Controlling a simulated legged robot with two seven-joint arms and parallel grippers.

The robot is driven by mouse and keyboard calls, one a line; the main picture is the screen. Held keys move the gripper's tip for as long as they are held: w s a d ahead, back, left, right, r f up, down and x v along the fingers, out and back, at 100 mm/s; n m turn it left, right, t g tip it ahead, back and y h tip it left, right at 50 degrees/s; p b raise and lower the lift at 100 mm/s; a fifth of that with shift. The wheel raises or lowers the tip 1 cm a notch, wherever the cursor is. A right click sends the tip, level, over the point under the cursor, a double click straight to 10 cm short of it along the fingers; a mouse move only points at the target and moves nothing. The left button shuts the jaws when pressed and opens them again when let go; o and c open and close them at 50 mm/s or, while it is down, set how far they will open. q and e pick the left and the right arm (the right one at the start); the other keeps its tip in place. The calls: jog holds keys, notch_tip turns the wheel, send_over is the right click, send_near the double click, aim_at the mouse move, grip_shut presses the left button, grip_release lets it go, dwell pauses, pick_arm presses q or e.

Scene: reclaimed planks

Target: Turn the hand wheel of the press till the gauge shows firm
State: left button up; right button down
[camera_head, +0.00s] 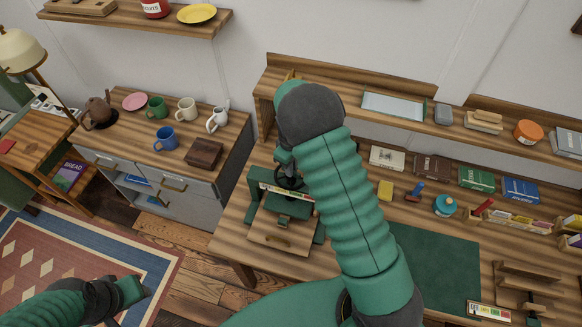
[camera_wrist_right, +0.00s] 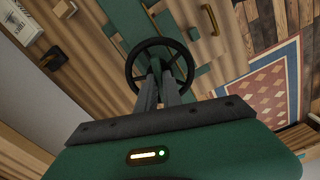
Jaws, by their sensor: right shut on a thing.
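The green press (camera_head: 256,210) stands on the wooden bench, left of my right arm. Its dark hand wheel (camera_head: 289,183) sits on top and is partly hidden by my gripper. In the right wrist view the wheel (camera_wrist_right: 130,64) is a black ring, seen nearly face-on. My right gripper (camera_wrist_right: 157,66) is shut on the hand wheel, with its fingertips at the wheel's middle. A pale gauge strip (camera_head: 275,189) with coloured ends runs across the press front; its reading is too small to tell. My left gripper (camera_head: 132,291) is at the lower left, away from the press, its fingers unclear.
A board with a handle (camera_head: 283,240) lies at the press's foot. To the right are a green mat (camera_head: 440,262), a yellow block (camera_head: 385,190) and a blue-handled stamp (camera_head: 415,191). A cabinet with mugs (camera_head: 165,139) stands left, past a floor gap.

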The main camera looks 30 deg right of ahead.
jog(key=shift+s+f, duration=0.1)
jog(key=shift+f, duration=0.05)
dwell(0.4)
jog(key=c, duration=1)
grip_release()
jog(key=shift+c, duration=0.2)
jog(key=o, duration=0.8)
jog(key=shift+c, duration=0.2)
